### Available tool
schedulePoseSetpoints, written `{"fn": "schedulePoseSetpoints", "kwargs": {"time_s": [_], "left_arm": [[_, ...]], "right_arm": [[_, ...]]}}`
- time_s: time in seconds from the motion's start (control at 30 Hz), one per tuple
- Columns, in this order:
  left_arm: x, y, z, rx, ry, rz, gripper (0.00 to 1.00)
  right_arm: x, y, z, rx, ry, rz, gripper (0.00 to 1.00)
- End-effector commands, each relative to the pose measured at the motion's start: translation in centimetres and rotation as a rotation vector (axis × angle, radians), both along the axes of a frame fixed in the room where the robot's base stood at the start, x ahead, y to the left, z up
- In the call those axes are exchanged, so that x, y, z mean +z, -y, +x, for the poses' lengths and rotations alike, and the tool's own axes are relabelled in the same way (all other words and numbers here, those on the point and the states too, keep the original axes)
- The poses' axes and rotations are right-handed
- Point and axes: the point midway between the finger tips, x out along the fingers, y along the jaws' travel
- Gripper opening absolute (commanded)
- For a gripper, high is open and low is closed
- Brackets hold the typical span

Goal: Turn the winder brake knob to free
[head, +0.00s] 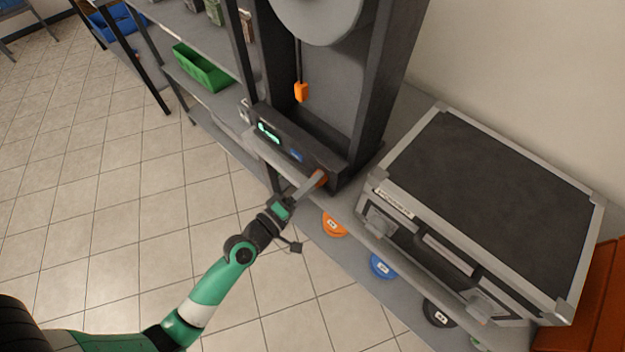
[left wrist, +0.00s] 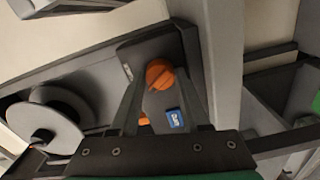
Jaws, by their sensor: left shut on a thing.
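The winder (head: 305,140) is a dark upright frame with a pale disc (head: 318,12) at its top and a low control panel with a lit green display (head: 268,132). The orange brake knob (head: 322,177) is at the right end of that panel. It shows large in the left wrist view (left wrist: 159,73), with a small blue label (left wrist: 175,118) whose text I cannot read. My left gripper (head: 315,181) reaches in from the lower left, shut on the knob, with its fingers on either side. The fingers partly hide the knob. My right gripper is not in view.
A large grey-edged case (head: 480,200) stands close to the right of the winder. Orange (head: 334,224), blue (head: 384,265) and black (head: 439,312) discs lie on the lower shelf. Shelving with a green bin (head: 203,70) stands left. The tiled floor is open.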

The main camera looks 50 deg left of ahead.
Motion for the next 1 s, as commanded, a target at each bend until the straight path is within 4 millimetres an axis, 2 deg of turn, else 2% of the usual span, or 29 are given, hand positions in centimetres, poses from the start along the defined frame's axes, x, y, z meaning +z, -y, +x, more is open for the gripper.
{"fn": "schedulePoseSetpoints", "kwargs": {"time_s": [0.4, 0.93, 0.97, 1.0], "left_arm": [[0.05, -0.01, 0.01, 0.001, 0.017, -0.195, 0.0], [0.0, 0.0, 0.01, 0.0, 0.018, -0.22, 0.0], [0.0, 0.0, 0.01, 0.0, 0.018, -0.22, 0.5], [0.0, 0.0, 0.01, 0.0, 0.018, -0.22, 0.57]], "right_arm": [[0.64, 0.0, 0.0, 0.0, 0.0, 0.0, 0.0], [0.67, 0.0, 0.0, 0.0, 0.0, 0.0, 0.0], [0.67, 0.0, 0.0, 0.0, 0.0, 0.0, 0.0], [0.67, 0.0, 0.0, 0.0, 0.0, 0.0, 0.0]]}}
